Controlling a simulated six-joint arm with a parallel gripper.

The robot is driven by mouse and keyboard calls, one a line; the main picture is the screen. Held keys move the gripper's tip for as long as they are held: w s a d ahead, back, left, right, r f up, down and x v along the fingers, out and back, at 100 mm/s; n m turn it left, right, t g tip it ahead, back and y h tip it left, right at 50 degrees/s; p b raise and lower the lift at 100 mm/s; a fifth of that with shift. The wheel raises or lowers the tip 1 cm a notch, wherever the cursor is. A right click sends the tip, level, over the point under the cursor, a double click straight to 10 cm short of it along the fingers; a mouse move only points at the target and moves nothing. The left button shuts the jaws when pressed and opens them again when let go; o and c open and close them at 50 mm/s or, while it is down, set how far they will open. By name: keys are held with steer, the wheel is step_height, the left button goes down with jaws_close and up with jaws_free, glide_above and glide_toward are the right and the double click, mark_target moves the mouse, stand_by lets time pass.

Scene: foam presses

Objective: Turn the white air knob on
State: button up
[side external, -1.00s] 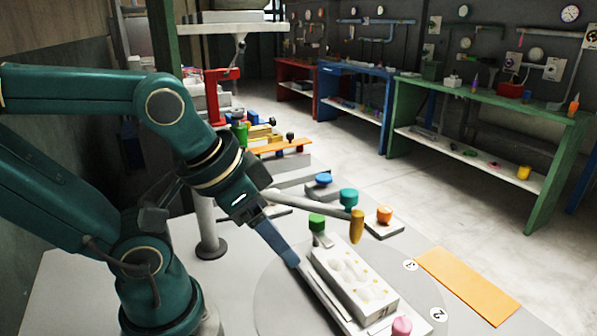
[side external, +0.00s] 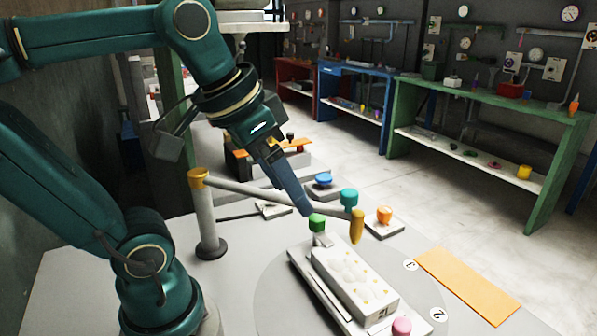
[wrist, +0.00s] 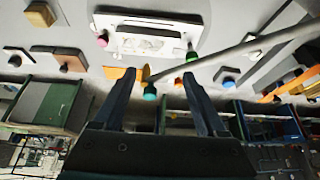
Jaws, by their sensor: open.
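I cannot pick out a white air knob in either view. My gripper (side external: 304,211) is open and empty, angled downward above the table, beside the green knob (side external: 317,222) in the side view. In the wrist view its two fingers (wrist: 155,78) are spread apart, with the teal knob (wrist: 150,93) showing between them. The teal knob (side external: 349,198) stands behind the mustard-coloured end (side external: 357,226) of a long grey bar. An orange knob (side external: 384,214) on a pale base and a blue knob (side external: 323,179) on a grey base stand farther back.
A white mould block (side external: 350,280) lies on the round plate, with a pink knob (side external: 401,326) at its near end. A grey post (side external: 205,225) with a gold top carries the bar across the table. An orange mat (side external: 468,286) lies at right.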

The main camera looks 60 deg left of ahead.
steer(key=shift+n+g, duration=0.4)
steer(key=w+a, duration=0.1)
steer(key=a, duration=0.1)
steer(key=w+a+r, duration=0.1)
steer(key=w+a, duration=0.3)
steer(key=shift+w+r, duration=0.15)
steer(key=shift+r, duration=0.1)
steer(key=w+a, duration=0.3)
steer(key=a, duration=0.4)
steer(key=n, duration=0.1)
glide_above(270, 189)
steer(key=s+d, duration=0.2)
steer(key=s, duration=0.1)
steer(key=shift+y, duration=0.3)
steer(key=f, duration=1.4)
steer(key=shift+w+f, duration=0.2)
steer(key=shift+f, duration=0.2)
steer(key=shift+x, duration=2.75)
steer(key=shift+c, duration=0.3)
steer(key=shift+s, duration=0.1)
jaws_close()
